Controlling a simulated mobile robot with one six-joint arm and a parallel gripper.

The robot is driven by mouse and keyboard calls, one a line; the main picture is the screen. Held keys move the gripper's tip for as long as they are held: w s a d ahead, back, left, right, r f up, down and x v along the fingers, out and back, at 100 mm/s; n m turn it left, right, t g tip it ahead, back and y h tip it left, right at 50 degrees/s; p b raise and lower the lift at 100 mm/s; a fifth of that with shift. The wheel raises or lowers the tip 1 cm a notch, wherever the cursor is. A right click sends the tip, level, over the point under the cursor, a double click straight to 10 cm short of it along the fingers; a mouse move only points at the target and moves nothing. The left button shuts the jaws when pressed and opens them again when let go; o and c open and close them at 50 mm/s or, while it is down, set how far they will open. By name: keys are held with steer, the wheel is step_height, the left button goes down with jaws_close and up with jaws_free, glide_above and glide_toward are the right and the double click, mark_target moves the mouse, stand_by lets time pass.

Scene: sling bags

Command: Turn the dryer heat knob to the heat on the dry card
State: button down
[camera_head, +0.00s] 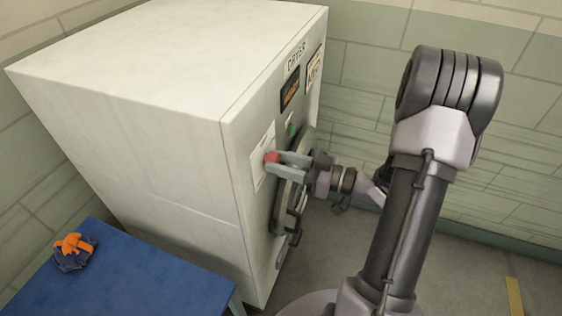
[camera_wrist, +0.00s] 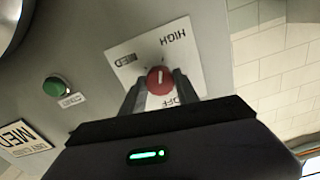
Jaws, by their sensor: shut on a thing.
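The red heat knob (camera_wrist: 160,80) sits on a white dial plate (camera_wrist: 133,72) on the dryer's (camera_head: 172,75) front. In the wrist view the plate reads MED at upper left, HIGH at upper right and OFF below, all upside down. The knob's short white mark stands about upright in that view, its exact pointing end unclear. My gripper (camera_wrist: 157,88) is shut on the knob, one finger on each side. The head view also shows the knob (camera_head: 272,158) between my fingertips.
A green button (camera_wrist: 57,87) lies left of the dial plate. The round dryer door (camera_head: 289,205) is just below my gripper in the head view. A blue table (camera_head: 130,275) with a blue and orange bundle (camera_head: 74,250) stands at left. Floor at right is clear.

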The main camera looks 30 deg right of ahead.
steer(key=n+b, duration=0.1)
steer(key=n, duration=0.5)
steer(key=shift+f, duration=0.1)
steer(key=n+b, duration=0.3)
steer(key=n, duration=0.3)
steer(key=shift+n, duration=0.3)
stand_by(0.3)
steer(key=c, duration=0.9)
jaws_free()
steer(key=shift+d, duration=0.15)
steer(key=p+v, duration=0.3)
steer(key=v, duration=1.4)
steer(key=shift+p, duration=0.35)
